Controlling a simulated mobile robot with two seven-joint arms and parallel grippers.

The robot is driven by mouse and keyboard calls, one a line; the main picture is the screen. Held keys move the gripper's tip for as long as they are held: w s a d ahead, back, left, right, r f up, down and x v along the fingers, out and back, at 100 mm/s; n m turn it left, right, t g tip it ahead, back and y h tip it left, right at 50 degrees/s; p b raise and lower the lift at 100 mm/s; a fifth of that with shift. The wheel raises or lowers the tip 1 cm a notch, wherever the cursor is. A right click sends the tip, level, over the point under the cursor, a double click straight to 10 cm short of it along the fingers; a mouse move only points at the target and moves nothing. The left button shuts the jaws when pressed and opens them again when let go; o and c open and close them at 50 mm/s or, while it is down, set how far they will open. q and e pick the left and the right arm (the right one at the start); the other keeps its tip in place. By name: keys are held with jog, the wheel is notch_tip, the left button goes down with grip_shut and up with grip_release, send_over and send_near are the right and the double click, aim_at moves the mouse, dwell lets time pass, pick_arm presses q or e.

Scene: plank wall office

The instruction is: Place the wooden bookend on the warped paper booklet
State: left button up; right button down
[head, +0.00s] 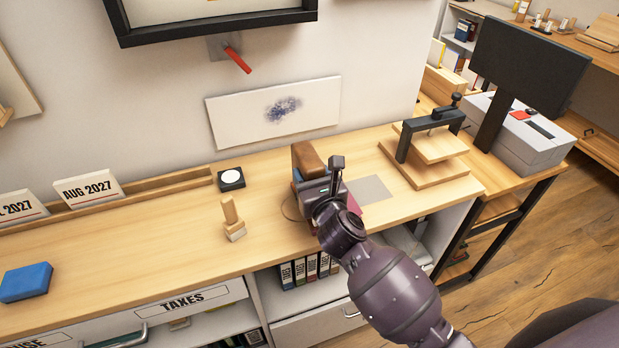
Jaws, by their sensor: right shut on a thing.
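The wooden bookend (307,158) is a brown block near the middle of the desk in the head view. My right gripper (317,186) is shut on it from the near right side, and the gripper covers its lower part. I cannot tell whether the bookend touches the desk. A reddish flat piece (355,203) shows just right of the gripper, mostly hidden by my arm; it may be the warped paper booklet. My left gripper is not in view.
A flat grey sheet (371,189) lies right of the gripper. A wooden press with a black frame (430,158) stands further right. A wooden-handled stamp (232,218), a black ink pad (231,179) and a blue block (25,282) stand left. Desk between them is clear.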

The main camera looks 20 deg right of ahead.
jog(key=shift+f, duration=0.25)
jog(key=shift+c, duration=2.4)
grip_release()
jog(key=shift+f, duration=0.15)
